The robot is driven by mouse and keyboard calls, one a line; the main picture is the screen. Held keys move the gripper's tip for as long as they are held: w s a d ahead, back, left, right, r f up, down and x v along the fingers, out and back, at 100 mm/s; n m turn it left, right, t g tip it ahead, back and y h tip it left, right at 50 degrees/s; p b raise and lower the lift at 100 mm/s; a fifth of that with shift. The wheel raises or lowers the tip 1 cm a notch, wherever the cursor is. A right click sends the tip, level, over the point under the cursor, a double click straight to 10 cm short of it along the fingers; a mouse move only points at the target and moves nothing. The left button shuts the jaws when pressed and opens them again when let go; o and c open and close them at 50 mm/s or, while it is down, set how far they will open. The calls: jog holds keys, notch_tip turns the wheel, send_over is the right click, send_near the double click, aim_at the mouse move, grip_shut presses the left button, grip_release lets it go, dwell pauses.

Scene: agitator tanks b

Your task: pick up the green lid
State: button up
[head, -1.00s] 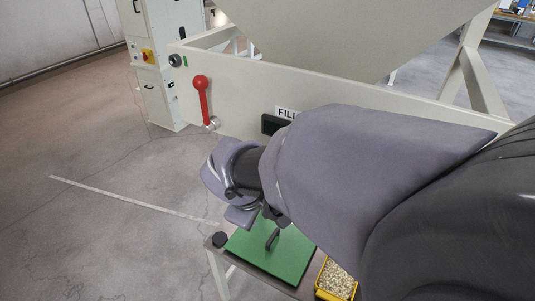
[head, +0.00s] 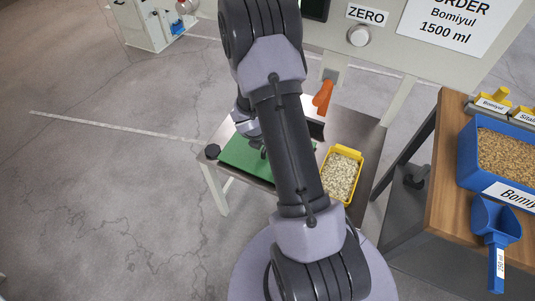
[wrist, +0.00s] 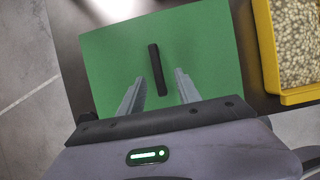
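The green lid (head: 240,158) is a flat plate on a small metal table, partly hidden behind my arm in the head view. In the wrist view the lid (wrist: 215,45) fills the middle, with a black bar handle (wrist: 156,68) standing up from it. My gripper (wrist: 160,78) is open, its two grey fingers apart on either side of the handle, with gaps showing on both sides. I cannot tell how far the fingertips are above the lid. In the head view the gripper is mostly hidden by my arm.
A yellow tray of pale pellets (head: 342,175) stands right beside the lid. A black knob (head: 212,151) sits at the table's left corner. An orange handle (head: 323,97) rises behind. A wooden bench (head: 445,170) with a blue scoop (head: 497,222) is at right. The floor at left is clear.

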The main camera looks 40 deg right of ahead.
jog(key=b+x, duration=0.1)
jog(key=x, duration=0.1)
jog(key=b+x, duration=0.1)
jog(key=x, duration=0.2)
jog(key=shift+w+d+r, duration=0.1)
jog(key=shift+w+d, duration=0.1)
jog(key=shift+r, duration=0.15)
grip_shut()
